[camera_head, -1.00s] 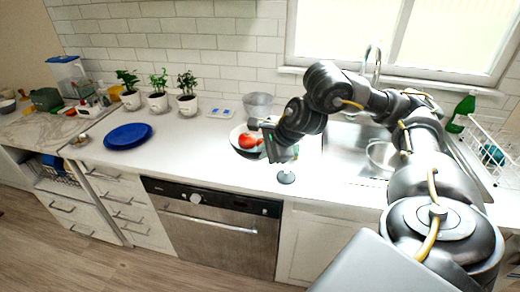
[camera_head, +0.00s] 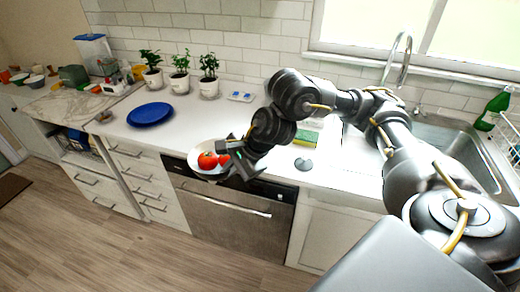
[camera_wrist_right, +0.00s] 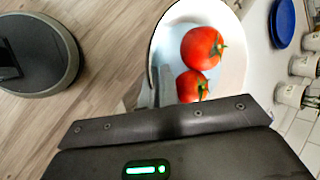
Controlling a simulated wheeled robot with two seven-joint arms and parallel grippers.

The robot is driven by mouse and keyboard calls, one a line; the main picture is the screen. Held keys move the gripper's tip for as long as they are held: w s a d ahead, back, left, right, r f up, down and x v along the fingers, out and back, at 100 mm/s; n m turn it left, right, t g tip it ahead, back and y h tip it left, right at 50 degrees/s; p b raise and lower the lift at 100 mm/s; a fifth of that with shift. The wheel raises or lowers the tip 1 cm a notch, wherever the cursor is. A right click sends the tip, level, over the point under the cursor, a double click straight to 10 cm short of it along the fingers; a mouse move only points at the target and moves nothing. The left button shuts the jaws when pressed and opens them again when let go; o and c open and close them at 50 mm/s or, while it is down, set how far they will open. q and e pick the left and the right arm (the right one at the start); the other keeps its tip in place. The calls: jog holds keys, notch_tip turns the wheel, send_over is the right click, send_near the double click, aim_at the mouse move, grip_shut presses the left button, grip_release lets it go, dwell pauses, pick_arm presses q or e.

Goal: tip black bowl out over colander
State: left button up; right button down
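The bowl (camera_head: 203,146) shows a pale inside and a dark rim, with two red tomatoes (camera_head: 207,160) in it. My right gripper (camera_head: 230,150) is at the bowl's right side, in front of the counter edge near the dishwasher. In the right wrist view the bowl (camera_wrist_right: 229,70) and tomatoes (camera_wrist_right: 202,48) fill the upper middle, and a finger (camera_wrist_right: 166,86) is at the bowl's near wall. The gripper seems shut on this wall. No colander can be made out now; my right arm covers part of the counter and sink. My left gripper is not in view.
A blue plate (camera_head: 150,114) lies on the counter to the left, with several potted plants (camera_head: 180,78) behind. A sponge (camera_head: 306,137) lies right of the gripper. The sink (camera_head: 440,140) is at the right, partly behind my arm. A green bottle (camera_head: 492,110) stands beyond it.

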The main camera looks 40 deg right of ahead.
jog(key=s+a+f+n+g+y, duration=0.1)
jog(key=a+n, duration=0.1)
jog(key=a, duration=0.6)
jog(key=s+a+f+n+g+y, duration=0.1)
jog(key=s+a+n, duration=0.1)
jog(key=a, duration=0.6)
jog(key=shift+s+a+n+g, duration=0.15)
jog(key=shift+s+n+g, duration=0.2)
jog(key=shift+n, duration=0.45)
jog(key=shift+w+f, duration=0.1)
